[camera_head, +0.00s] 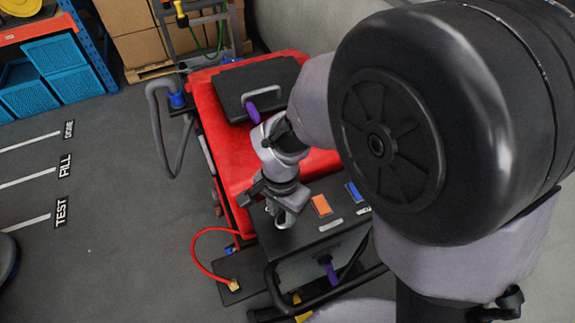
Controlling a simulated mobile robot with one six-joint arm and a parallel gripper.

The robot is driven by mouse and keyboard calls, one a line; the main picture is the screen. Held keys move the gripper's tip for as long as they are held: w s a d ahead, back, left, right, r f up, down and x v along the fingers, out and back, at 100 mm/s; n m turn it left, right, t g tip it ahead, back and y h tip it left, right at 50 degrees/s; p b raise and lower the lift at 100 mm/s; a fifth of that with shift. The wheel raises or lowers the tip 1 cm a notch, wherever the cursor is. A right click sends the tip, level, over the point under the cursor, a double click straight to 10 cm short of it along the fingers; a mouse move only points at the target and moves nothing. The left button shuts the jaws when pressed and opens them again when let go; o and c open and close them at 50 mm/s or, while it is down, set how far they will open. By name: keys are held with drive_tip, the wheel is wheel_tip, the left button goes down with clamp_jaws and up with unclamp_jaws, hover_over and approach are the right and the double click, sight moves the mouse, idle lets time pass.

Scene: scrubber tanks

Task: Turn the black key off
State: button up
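The red scrubber machine (225,140) stands in the middle of the view. Its grey-black control panel (315,240) is at the near end, with an orange switch (321,205) and a blue switch (354,191) on top. My gripper (284,218) points down over the left part of this panel, left of the orange switch. The gap between its fingers is too small to make out. I cannot make out the black key; the gripper covers that part of the panel. Whether the gripper touches anything cannot be told.
A second purple handle (329,272) is on the panel's front. A red hose (200,250) loops at the left. Blue crates (28,95) and cardboard boxes (140,40) stand behind.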

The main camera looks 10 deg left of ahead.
clamp_jaws()
drive_tip(key=shift+n, duration=0.3)
drive_tip(key=n, duration=1.1)
drive_tip(key=shift+r, duration=0.1)
drive_tip(key=shift+w+n, duration=0.1)
drive_tip(key=shift+n, duration=0.2)
idle(0.5)
unclamp_jaws()
